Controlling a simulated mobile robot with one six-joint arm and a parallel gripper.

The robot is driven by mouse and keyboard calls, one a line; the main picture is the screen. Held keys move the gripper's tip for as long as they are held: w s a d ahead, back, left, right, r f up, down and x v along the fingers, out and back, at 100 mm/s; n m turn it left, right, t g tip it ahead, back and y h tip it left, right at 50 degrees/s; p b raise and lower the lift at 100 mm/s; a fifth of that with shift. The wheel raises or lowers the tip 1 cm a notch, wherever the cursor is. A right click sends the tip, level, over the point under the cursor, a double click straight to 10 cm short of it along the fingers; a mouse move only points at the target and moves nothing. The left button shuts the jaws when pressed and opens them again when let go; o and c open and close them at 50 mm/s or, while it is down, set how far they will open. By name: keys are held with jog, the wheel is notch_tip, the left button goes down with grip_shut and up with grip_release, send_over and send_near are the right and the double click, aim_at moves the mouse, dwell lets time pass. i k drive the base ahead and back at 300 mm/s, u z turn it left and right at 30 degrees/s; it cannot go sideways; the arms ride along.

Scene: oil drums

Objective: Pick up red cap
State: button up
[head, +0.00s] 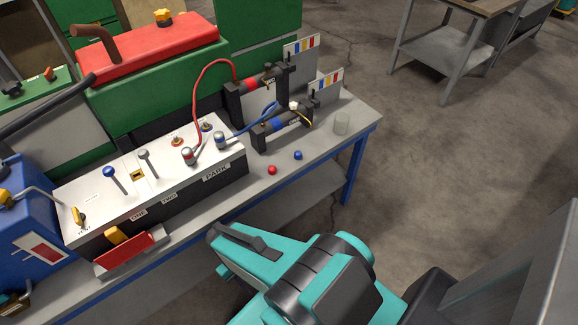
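The red cap (272,170) is a small round red piece. It sits on the grey bench top near the front edge, to the right of the white-topped control box. A similar small blue cap (298,155) lies just right of it, apart from it. The end of my teal and black arm, with my gripper (222,254), is in front of the bench, below and left of the red cap in the picture. The gripper is apart from the cap. Its fingers cannot be made out clearly, so its opening is unclear.
The control box (150,172) with knobs and levers fills the bench's left part. Two dark holders with red (250,86) and blue (288,122) cylinders stand behind the caps, with wires attached. Bench (225,200) around the caps is bare.

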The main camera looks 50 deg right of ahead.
aim_at(272, 171)
jog(key=z, duration=1.05)
jog(key=k, duration=0.95)
jog(key=i, duration=0.8)
